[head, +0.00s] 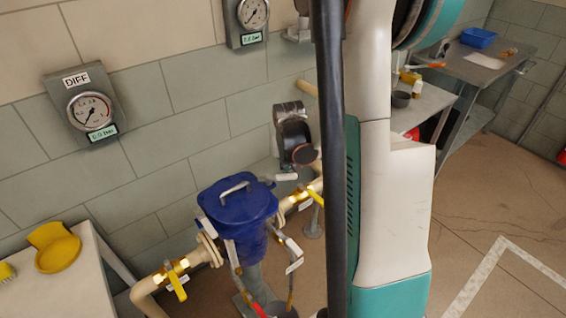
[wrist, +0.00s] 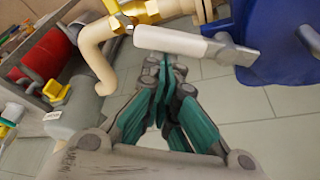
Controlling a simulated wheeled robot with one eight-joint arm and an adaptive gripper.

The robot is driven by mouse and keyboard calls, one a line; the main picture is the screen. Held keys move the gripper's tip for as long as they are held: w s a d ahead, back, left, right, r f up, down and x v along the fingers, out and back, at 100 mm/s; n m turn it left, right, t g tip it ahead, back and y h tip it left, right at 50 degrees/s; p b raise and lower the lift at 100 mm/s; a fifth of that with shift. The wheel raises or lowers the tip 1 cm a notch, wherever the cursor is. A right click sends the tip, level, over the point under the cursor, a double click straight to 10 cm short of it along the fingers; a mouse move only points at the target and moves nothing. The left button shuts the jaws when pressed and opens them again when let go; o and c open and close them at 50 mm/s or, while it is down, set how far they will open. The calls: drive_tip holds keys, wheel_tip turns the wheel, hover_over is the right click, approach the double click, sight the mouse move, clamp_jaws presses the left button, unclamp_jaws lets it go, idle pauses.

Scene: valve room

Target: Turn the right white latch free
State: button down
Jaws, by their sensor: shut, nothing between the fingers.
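A white latch handle (wrist: 170,41) with a grey pivot end lies across the upper middle of the wrist view, beside the blue housing (wrist: 275,40). My gripper (wrist: 164,68) is shut and empty, its dark and teal fingers together just below the handle. The tips look close to it; whether they touch, I cannot tell. In the head view the blue housing (head: 238,215) stands left of centre with a grey handle on its lid. I cannot make out my fingers clearly in the head view.
Pipes with a yellow-handled valve (head: 176,280) join the housing. A pale elbow pipe (wrist: 92,45) is close left of the latch in the wrist view. A table (head: 75,285) with a yellow dish (head: 58,252) stands left. Gauges (head: 90,108) hang on the wall. Bare floor shows at right.

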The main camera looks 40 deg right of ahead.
drive_tip(key=s+m, duration=0.1)
drive_tip(key=s+m+g, duration=0.1)
drive_tip(key=m, duration=0.1)
drive_tip(key=shift+a+m+h, duration=0.3)
drive_tip(key=shift+a+h, duration=0.1)
drive_tip(key=m, duration=0.1)
drive_tip(key=s+a+m, duration=0.1)
drive_tip(key=m, duration=0.1)
drive_tip(key=s+m+g, duration=0.1)
drive_tip(key=shift+a+h+b, duration=0.3)
drive_tip(key=shift+a+b, duration=0.05)
drive_tip(key=shift+b, duration=0.05)
drive_tip(key=shift+s+a+m, duration=0.1)
drive_tip(key=shift+a+m, duration=0.05)
drive_tip(key=shift+m, duration=0.35)
drive_tip(key=shift+s+a, duration=0.35)
drive_tip(key=shift+a, duration=0.35)
drive_tip(key=shift+d, duration=0.45)
wheel_tip(320, 180, up, 9)
drive_tip(key=p, duration=0.3)
hover_over(289, 177)
drive_tip(key=s+a, duration=0.2)
drive_tip(key=shift+w+d+r, duration=0.1)
drive_tip(key=shift+d+r, duration=0.1)
